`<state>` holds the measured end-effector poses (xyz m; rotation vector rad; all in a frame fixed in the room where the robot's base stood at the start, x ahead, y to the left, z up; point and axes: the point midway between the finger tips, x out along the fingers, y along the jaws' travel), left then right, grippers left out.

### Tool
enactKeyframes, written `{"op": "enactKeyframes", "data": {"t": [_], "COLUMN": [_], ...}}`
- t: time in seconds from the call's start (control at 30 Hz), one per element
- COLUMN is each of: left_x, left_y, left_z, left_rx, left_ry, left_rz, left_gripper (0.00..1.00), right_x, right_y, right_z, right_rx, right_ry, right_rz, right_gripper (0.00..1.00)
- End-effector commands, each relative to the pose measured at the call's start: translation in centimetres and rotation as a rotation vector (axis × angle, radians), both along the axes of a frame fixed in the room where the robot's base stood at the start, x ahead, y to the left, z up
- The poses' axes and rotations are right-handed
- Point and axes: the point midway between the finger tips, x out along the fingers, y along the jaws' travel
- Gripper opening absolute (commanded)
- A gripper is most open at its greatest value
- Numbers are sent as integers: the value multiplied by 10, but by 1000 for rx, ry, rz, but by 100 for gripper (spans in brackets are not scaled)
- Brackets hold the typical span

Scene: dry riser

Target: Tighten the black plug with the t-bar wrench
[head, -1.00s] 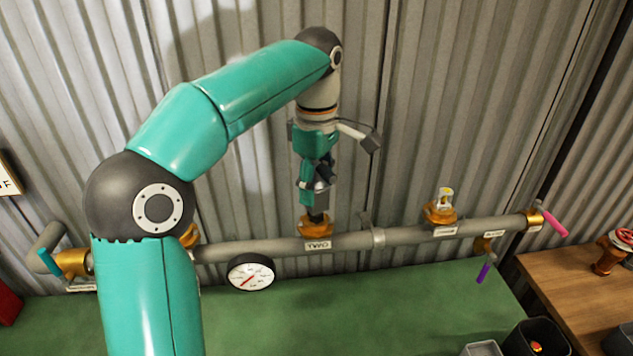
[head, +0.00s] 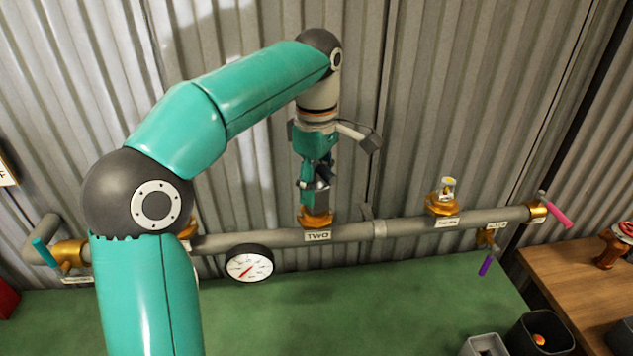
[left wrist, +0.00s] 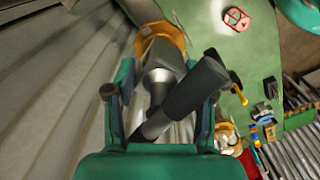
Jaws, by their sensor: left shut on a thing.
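My left gripper (head: 314,198) points down just above the brass outlet (head: 317,219) over the label TWO on the grey pipe. It is shut on the t-bar wrench. In the left wrist view, the wrench's dark crossbar (left wrist: 196,86) lies slanted between the fingers (left wrist: 160,95), and its grey shaft (left wrist: 159,80) runs toward the brass outlet (left wrist: 168,33). The black plug cannot be made out; the wrench and gripper cover the outlet's mouth. Whether the wrench is seated on the plug I cannot tell. My right gripper is not in view.
The grey pipe (head: 345,233) runs along the corrugated wall, with a gauge (head: 249,266) below it. Another brass outlet (head: 442,204) is to the right, with pink (head: 558,215) and purple (head: 486,265) handles beyond. Dark bins (head: 540,336) stand at lower right. The green surface (head: 370,290) is mostly clear.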

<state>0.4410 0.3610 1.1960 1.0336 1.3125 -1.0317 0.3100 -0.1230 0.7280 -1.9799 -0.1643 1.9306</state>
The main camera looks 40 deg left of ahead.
Motion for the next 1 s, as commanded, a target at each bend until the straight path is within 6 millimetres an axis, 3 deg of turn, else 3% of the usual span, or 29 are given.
{"op": "enactKeyframes", "data": {"t": [0.27, 0.7, 1.0], "left_x": [0, -1, -1], "left_y": [0, 0, 0], "left_z": [-2, -2, -2], "left_rx": [0, 0, 1], "left_ry": [0, 0, -1], "left_rz": [-22, -490, -505], "left_gripper": [0, 0, 0], "right_x": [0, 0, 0], "right_y": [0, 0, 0], "right_z": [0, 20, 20], "right_rx": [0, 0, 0], "right_ry": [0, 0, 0], "right_rz": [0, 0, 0], "right_gripper": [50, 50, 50]}}
